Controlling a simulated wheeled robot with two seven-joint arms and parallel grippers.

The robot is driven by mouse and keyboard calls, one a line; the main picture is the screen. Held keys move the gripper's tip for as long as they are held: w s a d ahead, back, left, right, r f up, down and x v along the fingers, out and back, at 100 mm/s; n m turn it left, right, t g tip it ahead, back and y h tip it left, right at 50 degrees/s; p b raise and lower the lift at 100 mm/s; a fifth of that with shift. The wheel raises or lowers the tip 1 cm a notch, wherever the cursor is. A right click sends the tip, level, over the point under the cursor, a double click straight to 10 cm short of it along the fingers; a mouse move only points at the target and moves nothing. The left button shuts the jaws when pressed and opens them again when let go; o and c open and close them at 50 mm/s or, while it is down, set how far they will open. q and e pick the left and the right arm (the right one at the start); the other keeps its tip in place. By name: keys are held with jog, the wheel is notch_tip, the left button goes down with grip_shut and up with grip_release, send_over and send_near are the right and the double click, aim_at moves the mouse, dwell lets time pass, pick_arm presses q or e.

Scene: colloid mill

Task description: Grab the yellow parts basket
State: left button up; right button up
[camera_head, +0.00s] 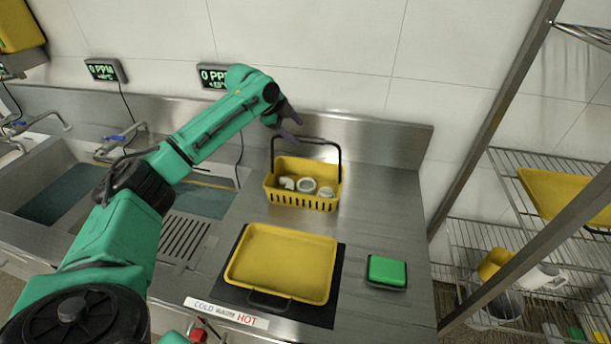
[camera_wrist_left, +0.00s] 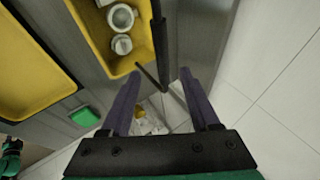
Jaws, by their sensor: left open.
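The yellow parts basket (camera_head: 303,203) stands upright on the steel counter near the back wall, with several pale round parts inside. Its black handle (camera_head: 340,160) is raised in an arch above it. My left gripper (camera_head: 296,122) is open and empty, just above and behind the top of the handle. In the left wrist view, the open fingers (camera_wrist_left: 160,75) show on both sides of the handle (camera_wrist_left: 158,40), with the basket (camera_wrist_left: 128,67) beyond. I cannot tell whether the handle lies between the fingers in depth. My right gripper is not in view.
A yellow tray (camera_head: 283,262) lies on a black mat in front of the basket. A green block (camera_head: 387,271) lies to its right. Sinks (camera_head: 60,190) are at the left. A wire shelf rack (camera_head: 520,200) with a steel post stands at the right.

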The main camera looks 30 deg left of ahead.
aim_at(304, 137)
pick_arm(q)
jog(key=p+x, duration=0.2)
jog(key=x, duration=0.2)
jog(key=shift+w+a+f+p, duration=0.25)
jog(key=shift+w+a+p, duration=0.05)
jog(key=shift+w+p, duration=0.15)
jog(key=shift+w+d+f, duration=0.1)
jog(key=shift+f, duration=0.1)
jog(key=shift+d, duration=0.1)
grip_shut()
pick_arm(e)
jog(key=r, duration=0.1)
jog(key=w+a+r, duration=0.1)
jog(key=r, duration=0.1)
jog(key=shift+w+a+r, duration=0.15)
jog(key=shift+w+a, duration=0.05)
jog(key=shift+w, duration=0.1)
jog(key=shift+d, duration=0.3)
pick_arm(q)
jog(key=shift+r, duration=0.1)
